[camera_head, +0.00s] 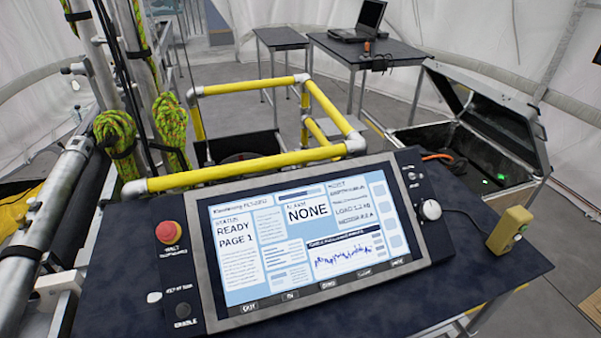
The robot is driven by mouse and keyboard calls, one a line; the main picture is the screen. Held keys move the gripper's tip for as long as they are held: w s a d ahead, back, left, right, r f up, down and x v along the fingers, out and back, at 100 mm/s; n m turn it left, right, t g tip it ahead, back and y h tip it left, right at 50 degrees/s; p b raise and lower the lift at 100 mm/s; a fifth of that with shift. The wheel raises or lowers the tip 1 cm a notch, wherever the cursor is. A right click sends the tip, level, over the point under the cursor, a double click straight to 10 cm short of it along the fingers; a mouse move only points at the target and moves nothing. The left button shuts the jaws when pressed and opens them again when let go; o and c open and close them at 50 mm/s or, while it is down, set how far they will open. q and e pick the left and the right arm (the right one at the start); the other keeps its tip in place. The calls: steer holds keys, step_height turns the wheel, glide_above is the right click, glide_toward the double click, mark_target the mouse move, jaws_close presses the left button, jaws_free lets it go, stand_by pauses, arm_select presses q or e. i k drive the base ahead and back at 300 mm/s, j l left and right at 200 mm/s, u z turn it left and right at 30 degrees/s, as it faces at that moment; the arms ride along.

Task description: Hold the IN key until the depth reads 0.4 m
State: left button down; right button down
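A control console (205,290) with a large lit screen (300,240) stands on a dark table in front of me. A row of keys runs along its lower edge; the IN key (290,296) is second from the left, beside the OUT key (249,307). The screen reads "STATUS READY PAGE 1" and "ALARM NONE", with a hoist block and a blue graph. I cannot make out a depth value in the small text. Neither of my grippers is in view, and nothing touches the keys.
A red mushroom button (170,233) and an ENABLE knob (183,311) sit left of the screen, a white knob (431,210) right. A yellow box (510,229) stands on the table's right. Yellow railing (240,168) and green rope coils (117,136) stand behind.

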mark_target(288, 295)
steer(key=l+u, duration=0.25)
steer(key=l, duration=0.4)
steer(key=l+u, duration=0.3)
steer(key=l, duration=0.4)
steer(key=i, duration=0.05)
